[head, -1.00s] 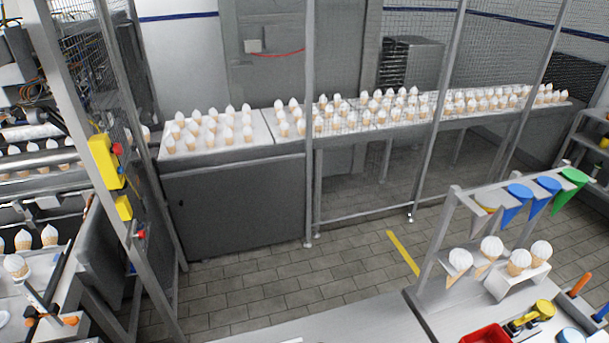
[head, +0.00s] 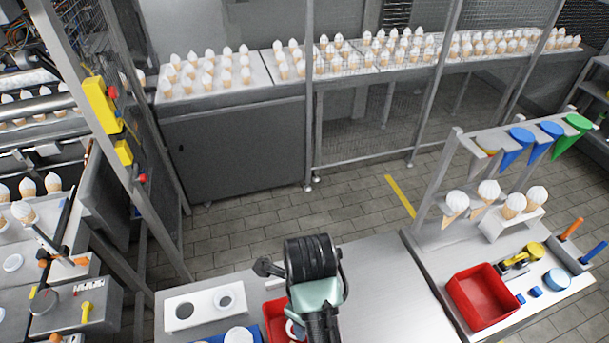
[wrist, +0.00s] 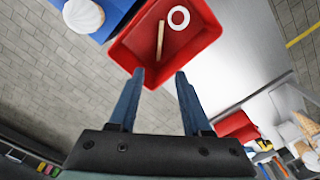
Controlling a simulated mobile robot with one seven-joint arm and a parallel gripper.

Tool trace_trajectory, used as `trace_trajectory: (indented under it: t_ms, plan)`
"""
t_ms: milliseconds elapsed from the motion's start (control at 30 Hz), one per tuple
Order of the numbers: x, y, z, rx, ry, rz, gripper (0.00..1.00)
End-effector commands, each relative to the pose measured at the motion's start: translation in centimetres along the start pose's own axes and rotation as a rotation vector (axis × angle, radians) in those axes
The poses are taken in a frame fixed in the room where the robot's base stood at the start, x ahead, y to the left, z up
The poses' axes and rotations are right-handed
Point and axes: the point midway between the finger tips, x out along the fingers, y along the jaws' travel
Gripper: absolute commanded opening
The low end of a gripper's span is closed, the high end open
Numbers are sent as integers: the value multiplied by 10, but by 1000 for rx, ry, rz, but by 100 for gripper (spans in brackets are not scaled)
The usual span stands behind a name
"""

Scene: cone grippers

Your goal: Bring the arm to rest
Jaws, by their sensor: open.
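My arm (head: 312,262) shows in the head view at the bottom centre, over the near worktable. In the wrist view my gripper (wrist: 160,74) is open, with its two dark blue fingers apart and nothing between them. The fingertips appear over the near edge of a red bin (wrist: 205,38). A white ring (wrist: 178,9) and a thin tan stick (wrist: 160,38) lie in that bin. In the head view the red bin (head: 270,312) is partly hidden behind my arm.
A white holder (head: 205,303) with two round openings stands left of my arm. A larger red bin (head: 485,297) and a cone rack (head: 455,185) are at the right. The grey tabletop (head: 390,275) right of my arm is clear. Fence posts (head: 309,130) stand beyond the table.

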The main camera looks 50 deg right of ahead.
Motion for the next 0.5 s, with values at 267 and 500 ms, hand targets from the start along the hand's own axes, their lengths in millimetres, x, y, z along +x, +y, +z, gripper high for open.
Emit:
trace_trajectory:
  t_ms: [267,500]
  plan:
    - [-16,0,0,0,0,0,49]
    - [-14,0,0,0,0,-1,49]
